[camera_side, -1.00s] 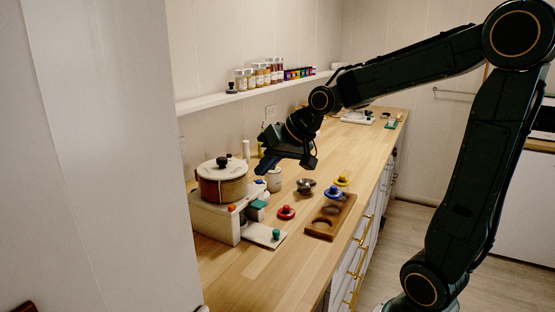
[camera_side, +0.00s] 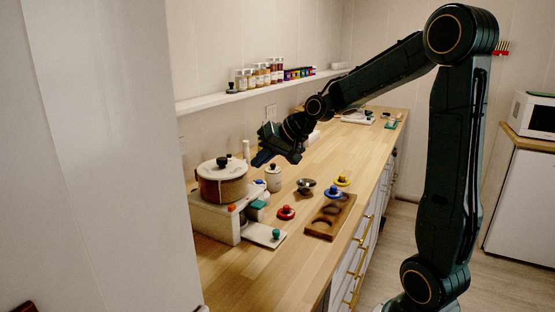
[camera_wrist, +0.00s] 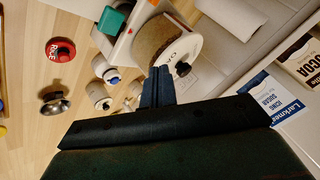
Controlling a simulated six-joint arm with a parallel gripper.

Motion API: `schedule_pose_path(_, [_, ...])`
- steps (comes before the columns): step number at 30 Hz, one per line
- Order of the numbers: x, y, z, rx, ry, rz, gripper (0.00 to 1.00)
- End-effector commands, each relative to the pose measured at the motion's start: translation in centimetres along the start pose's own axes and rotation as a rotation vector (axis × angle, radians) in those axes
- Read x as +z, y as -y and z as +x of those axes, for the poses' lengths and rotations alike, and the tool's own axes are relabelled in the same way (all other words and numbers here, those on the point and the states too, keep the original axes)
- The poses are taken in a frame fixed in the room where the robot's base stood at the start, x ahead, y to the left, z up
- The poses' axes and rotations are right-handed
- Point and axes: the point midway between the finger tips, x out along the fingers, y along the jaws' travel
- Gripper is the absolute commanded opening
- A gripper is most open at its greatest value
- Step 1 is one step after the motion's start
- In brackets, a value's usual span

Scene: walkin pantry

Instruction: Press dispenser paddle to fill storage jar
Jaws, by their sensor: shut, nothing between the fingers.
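The dispenser (camera_side: 215,213) is a white stand carrying a brown drum (camera_side: 222,188) with a pale lid and black knob. A teal paddle (camera_side: 256,211) is on its right side; teal also shows at the top of the wrist view (camera_wrist: 112,20). A white jar with a dark knob (camera_side: 273,179) stands on the counter behind the dispenser; I cannot tell if it is the storage jar. My gripper (camera_side: 261,158) is shut and empty, above and behind the drum, apart from the paddle. In the wrist view its fingers (camera_wrist: 158,72) overlap the drum's edge.
A shelf (camera_side: 210,101) with jars runs along the wall. Packets (camera_wrist: 270,100) show in the wrist view.

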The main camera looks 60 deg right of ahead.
Motion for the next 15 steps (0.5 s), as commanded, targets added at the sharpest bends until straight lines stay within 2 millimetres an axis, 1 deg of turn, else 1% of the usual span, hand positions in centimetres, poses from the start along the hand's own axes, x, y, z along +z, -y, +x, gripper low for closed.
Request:
schedule_pose_path(8, [0.6,-0.6,0.8,0.000,0.002,0.002,0.00])
schedule_pose_path(15, [1.8,-1.7,2.3,0.002,0.004,0.002,0.00])
